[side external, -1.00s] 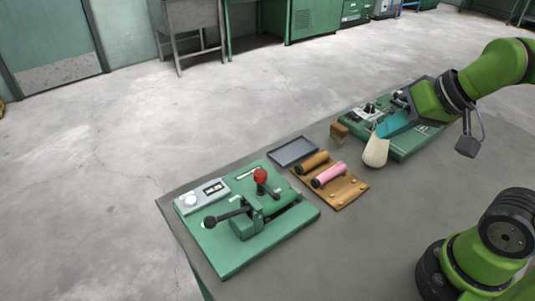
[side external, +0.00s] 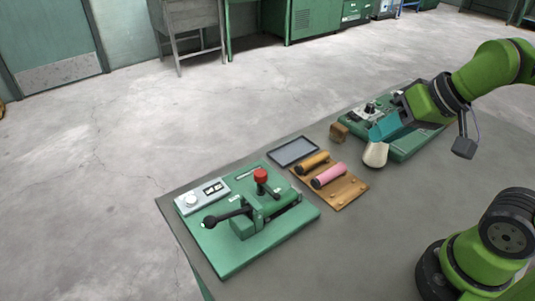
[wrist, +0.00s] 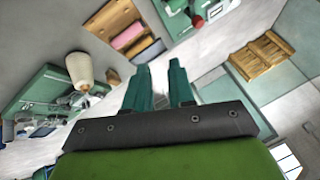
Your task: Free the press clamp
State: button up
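A green base plate (side external: 225,262) at the front left carries a green clamp-like body (side external: 248,226), a black ball-ended lever (side external: 226,216) and a red knob (side external: 260,175). I cannot tell whether the clamp is closed. A second green machine (side external: 405,150) stands at the back right; it shows at the left of the wrist view (wrist: 45,82). My gripper (side external: 384,133) is by that second machine, above and partly over a cream cone (side external: 375,157). In the wrist view the teal fingers (wrist: 160,88) are apart with nothing between them, and the cone (wrist: 79,69) is left of them.
A wooden rack (side external: 346,191) holds an orange roll (side external: 314,161) and a pink roll (side external: 329,175) between the two machines. A grey tray (side external: 293,151) and a small brown block (side external: 338,132) lie behind. The grey table's front middle is clear.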

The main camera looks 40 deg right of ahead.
jog(key=o, duration=0.6)
jog(key=w+a+n+g, duration=0.2)
jog(key=w+a, duration=0.3)
jog(key=w, duration=0.3)
jog(key=shift+w+g, duration=0.25)
jog(key=shift+g, duration=0.35)
jog(key=n+g+h, duration=0.2)
jog(key=n+g, duration=0.2)
send_over(260, 172)
notch_tip(260, 172, down, 16)
jog(key=shift+f, duration=0.1)
grip_shut()
